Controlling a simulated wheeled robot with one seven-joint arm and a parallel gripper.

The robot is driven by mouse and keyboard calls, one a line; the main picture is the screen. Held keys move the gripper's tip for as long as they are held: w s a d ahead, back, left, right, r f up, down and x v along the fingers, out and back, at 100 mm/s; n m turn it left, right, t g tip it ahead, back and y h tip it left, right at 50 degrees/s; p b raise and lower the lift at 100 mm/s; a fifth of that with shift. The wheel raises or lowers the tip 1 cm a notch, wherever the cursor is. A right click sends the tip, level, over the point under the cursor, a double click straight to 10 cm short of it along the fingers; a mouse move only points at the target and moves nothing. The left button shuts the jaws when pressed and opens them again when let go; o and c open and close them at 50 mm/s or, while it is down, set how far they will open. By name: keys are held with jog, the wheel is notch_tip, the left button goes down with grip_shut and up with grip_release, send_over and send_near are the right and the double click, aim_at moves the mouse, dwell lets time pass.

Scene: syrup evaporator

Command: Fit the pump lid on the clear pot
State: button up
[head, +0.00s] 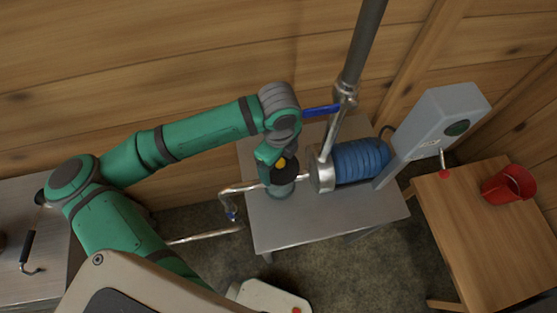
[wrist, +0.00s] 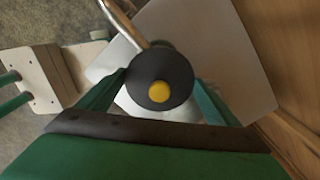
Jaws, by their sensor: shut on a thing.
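The pump lid is a dark round disc with a yellow centre, seen in the wrist view (wrist: 172,73) and the head view (head: 291,168). My gripper (wrist: 160,88) is shut on it, with a green finger on either side. The clear pot (head: 281,190) is a pale, see-through cylinder at the left end of the pump (head: 360,162). The lid is over the pot and hides most of its mouth. I cannot tell whether lid and pot touch. In the wrist view a pale part of the pot (wrist: 172,113) shows below the lid.
The pump has a silver front and a blue ribbed body on a grey table (head: 290,228). A pipe (head: 240,189) joins the pot from the left. A blue handle (head: 320,110) and a tall pipe (head: 362,45) stand behind. A grey box (head: 437,128) and red bucket (head: 510,185) are at right.

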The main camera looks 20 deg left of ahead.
jog(key=o, duration=1)
notch_tip(320, 180, up, 11)
jog(key=shift+f, duration=0.1)
dwell(0.4)
